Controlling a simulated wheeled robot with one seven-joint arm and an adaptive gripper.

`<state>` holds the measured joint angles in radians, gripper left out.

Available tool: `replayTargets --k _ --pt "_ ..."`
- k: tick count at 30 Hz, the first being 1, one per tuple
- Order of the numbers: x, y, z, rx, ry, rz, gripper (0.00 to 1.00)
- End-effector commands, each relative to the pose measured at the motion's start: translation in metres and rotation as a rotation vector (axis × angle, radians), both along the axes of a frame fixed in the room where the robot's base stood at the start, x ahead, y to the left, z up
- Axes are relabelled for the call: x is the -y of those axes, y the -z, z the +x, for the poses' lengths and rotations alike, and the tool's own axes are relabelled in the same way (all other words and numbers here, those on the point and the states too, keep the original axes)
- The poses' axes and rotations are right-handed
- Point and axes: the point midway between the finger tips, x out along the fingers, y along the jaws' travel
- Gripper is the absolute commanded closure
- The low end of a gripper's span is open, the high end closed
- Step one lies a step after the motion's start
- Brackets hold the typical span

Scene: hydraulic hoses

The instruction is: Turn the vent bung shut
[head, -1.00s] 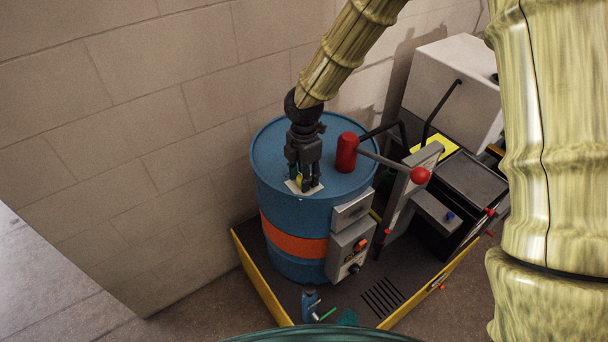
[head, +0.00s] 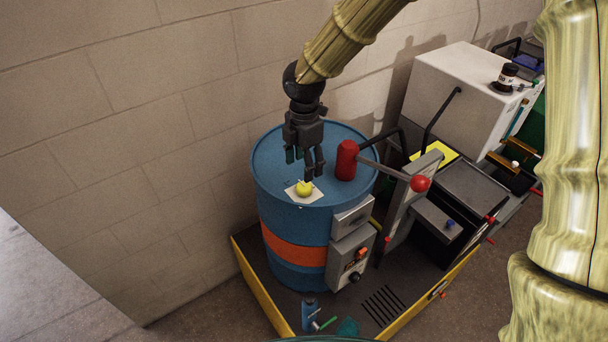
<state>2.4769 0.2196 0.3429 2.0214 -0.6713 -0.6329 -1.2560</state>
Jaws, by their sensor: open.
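The vent bung (head: 304,188) is a small yellow knob on a white square plate (head: 291,196) on top of the blue drum (head: 275,205). It is in plain view, near the drum top's front edge. My gripper (head: 303,167) is open and empty, pointing down. It hangs above and slightly behind the bung, and appears apart from it. Which way the bung is turned is too small to tell.
A red pump (head: 346,160) with a lever ending in a red ball (head: 420,183) stands right of the bung. Grey boxes (head: 350,257) are on the drum's front. A yellow-edged tray (head: 262,293) surrounds the base. A block wall stands behind.

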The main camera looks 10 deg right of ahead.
Motion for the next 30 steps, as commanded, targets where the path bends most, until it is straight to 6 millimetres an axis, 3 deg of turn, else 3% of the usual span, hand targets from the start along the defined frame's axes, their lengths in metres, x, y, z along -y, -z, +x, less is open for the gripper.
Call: replayTargets --k 3,9,30 --pt "0.000 -0.019 0.001 0.002 -0.001 0.000 0.40" --pt "0.000 -0.038 0.000 0.001 0.000 0.000 0.40" --pt "0.000 -0.042 0.000 0.000 -0.001 -0.001 0.40"
